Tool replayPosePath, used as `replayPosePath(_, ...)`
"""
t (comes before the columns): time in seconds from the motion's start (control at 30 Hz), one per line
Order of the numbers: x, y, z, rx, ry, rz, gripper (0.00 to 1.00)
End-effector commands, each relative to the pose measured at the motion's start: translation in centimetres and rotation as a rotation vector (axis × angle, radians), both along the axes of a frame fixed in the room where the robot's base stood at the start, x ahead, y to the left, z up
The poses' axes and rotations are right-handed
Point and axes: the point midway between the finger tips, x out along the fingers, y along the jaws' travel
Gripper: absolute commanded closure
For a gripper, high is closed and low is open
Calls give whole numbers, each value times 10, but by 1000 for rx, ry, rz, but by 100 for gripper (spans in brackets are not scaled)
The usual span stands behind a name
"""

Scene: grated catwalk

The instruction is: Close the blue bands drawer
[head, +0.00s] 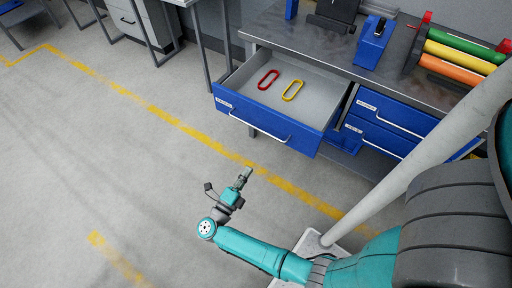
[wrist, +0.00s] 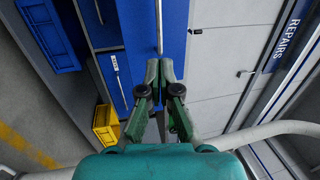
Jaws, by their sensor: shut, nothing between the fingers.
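A blue-fronted drawer (head: 262,123) with a pale bar handle stands pulled out from the metal workbench (head: 310,43). A red loop (head: 268,80) and a yellow loop (head: 292,90) lie inside it. Its label is too small to read, so I cannot confirm it is the bands drawer. My gripper (head: 247,172) is shut and empty, in front of and below this drawer, apart from it in the head view. In the wrist view my gripper (wrist: 159,65) points towards a blue front (wrist: 176,25) with a bar handle; contact cannot be told there.
Two blue drawers (head: 392,112) (head: 378,136) sit shut to the right. A yellow bin (wrist: 105,125) and a blue bin (wrist: 47,35) show in the wrist view. Floor at left is clear.

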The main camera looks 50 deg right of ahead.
Motion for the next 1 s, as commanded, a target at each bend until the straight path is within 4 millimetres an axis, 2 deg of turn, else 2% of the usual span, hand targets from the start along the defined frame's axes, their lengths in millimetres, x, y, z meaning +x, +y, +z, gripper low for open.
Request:
replayPosePath(0.13, 3, -2, -2, 13, -6, -24, 100)
replayPosePath(0.27, 3, -13, 0, 14, -6, -26, 100)
replayPosePath(0.8, 9, -96, 17, 12, -6, -25, 100)
replayPosePath(1.0, 11, -121, 23, 12, -6, -24, 100)
